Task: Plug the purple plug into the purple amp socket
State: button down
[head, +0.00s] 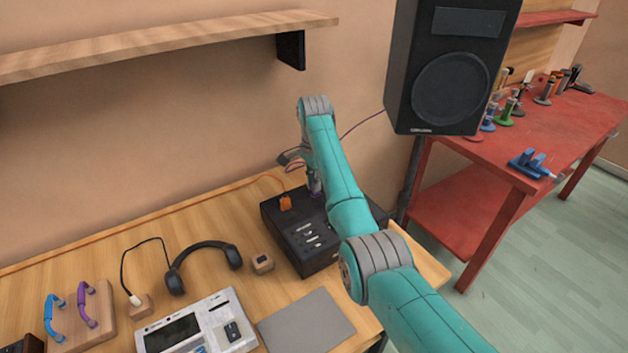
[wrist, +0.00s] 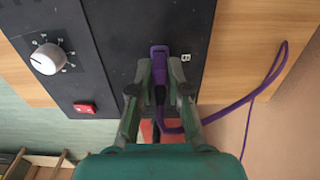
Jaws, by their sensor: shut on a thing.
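My gripper (wrist: 160,78) is shut on the purple plug in the wrist view, over the black amp's top. The plug's body is mostly hidden between the fingers, and its purple cable (wrist: 235,103) loops off to the right. A purple piece (wrist: 159,51) shows at the fingertips against the amp panel; I cannot tell whether it is the socket's rim or part of the plug, or how deep the plug sits.
An orange plug (head: 285,202) stands in the amp's left part. A white knob (wrist: 48,59) and red switch (wrist: 85,108) are on the panel. Headphones (head: 203,262), a small wooden block (head: 262,263) and a grey pad (head: 306,322) lie nearby. A speaker (head: 450,85) stands right.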

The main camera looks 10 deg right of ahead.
jog(key=shift+f, duration=0.95)
jog(key=c, duration=1)
grip_release()
jog(key=shift+c, duration=0.2)
jog(key=shift+r, duration=0.15)
jog(key=shift+r, duration=3.6)
